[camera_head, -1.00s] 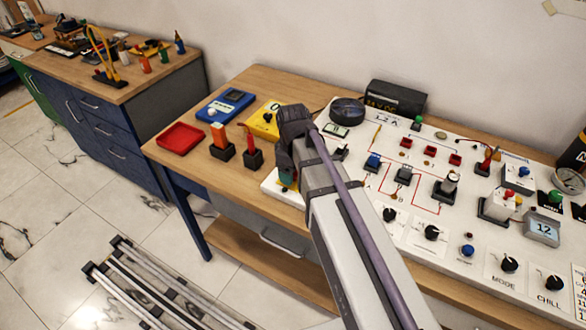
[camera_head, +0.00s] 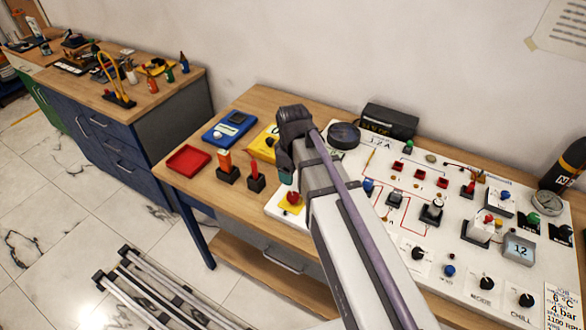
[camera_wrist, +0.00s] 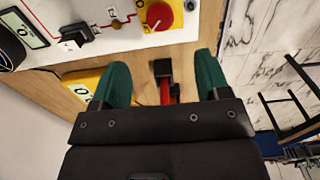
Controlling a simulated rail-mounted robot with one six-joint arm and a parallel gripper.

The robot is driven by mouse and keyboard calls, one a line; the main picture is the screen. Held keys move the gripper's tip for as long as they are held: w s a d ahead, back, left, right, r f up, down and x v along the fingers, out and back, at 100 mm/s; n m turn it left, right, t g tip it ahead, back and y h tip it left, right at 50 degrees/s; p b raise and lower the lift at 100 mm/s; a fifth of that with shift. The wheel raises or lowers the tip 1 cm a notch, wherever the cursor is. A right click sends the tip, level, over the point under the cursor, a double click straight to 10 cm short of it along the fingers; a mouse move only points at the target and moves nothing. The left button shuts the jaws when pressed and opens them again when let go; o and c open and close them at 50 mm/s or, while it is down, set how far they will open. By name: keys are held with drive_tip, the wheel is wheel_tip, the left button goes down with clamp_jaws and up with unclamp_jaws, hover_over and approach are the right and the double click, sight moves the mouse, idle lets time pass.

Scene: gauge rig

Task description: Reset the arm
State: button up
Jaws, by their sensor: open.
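My arm reaches from the bottom of the head view, and my gripper (camera_head: 286,178) is mostly hidden behind its wrist, with a bit of green finger showing. In the wrist view my gripper (camera_wrist: 160,78) has two green fingers spread apart with nothing held. A red-handled item in a black block (camera_wrist: 164,85) shows in the gap between them, beyond the fingers; I cannot tell the distance. In the head view a red item in a black block (camera_head: 255,177) stands on the wooden bench, left of my gripper.
The white panel (camera_head: 405,225) with knobs and switches lies right of my arm. A red knob on a yellow plate (camera_head: 292,199) is at its left corner. A red tray (camera_head: 187,160), blue meter (camera_head: 228,129) and yellow meter (camera_head: 263,143) lie on the bench. Metal rails (camera_head: 150,295) lie on the floor.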

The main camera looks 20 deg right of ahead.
drive_tip(key=shift+f, duration=0.1)
drive_tip(key=s+m, duration=0.9)
drive_tip(key=s, duration=0.1)
drive_tip(key=shift+s+a, duration=0.15)
drive_tip(key=shift+a, duration=0.15)
